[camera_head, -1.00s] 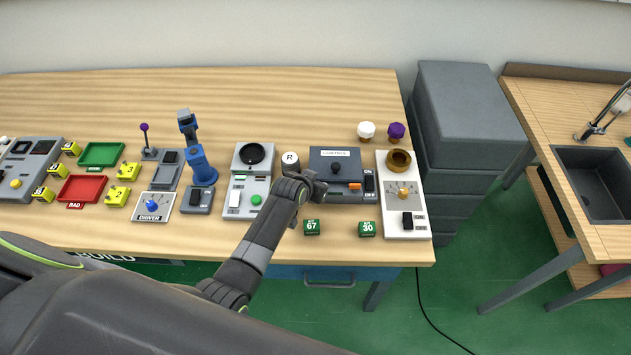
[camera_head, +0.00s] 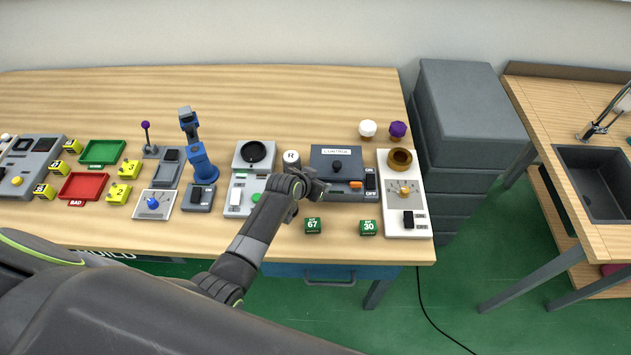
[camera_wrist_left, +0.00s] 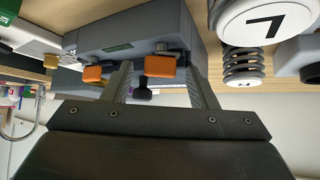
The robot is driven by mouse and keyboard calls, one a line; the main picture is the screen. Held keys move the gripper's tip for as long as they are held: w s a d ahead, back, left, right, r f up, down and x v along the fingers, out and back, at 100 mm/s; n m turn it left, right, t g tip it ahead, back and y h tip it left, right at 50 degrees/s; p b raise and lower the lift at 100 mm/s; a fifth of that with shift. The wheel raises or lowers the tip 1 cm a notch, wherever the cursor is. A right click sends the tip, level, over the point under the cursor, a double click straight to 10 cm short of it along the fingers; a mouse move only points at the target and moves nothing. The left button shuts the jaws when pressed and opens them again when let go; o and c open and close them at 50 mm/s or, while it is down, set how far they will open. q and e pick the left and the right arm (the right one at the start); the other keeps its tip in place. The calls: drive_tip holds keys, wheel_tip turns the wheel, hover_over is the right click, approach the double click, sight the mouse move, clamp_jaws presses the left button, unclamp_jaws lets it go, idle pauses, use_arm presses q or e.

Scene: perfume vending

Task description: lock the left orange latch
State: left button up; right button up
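The dark grey-blue control box (camera_head: 328,163) with a black knob on top stands right of the middle of the table. Its right orange latch (camera_head: 356,184) shows on the front edge. The left orange latch is hidden behind my left gripper (camera_head: 318,190) in the head view. The left wrist view sees the box (camera_wrist_left: 140,35) upside down. There the left latch (camera_wrist_left: 160,66) lies between the two open fingers of my left gripper (camera_wrist_left: 161,85), with gaps visible beside it. The right latch (camera_wrist_left: 92,74) is outside the fingers. My right gripper is not in view.
Green blocks 67 (camera_head: 312,226) and 30 (camera_head: 367,228) lie in front. A white panel (camera_head: 404,212) stands at right.

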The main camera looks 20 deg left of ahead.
use_arm(q)
drive_tip(key=b+v, duration=0.2)
drive_tip(key=v, duration=1.5)
drive_tip(key=shift+r, duration=0.2)
drive_tip(key=shift+s, duration=0.1)
drive_tip(key=shift+c, duration=0.3)
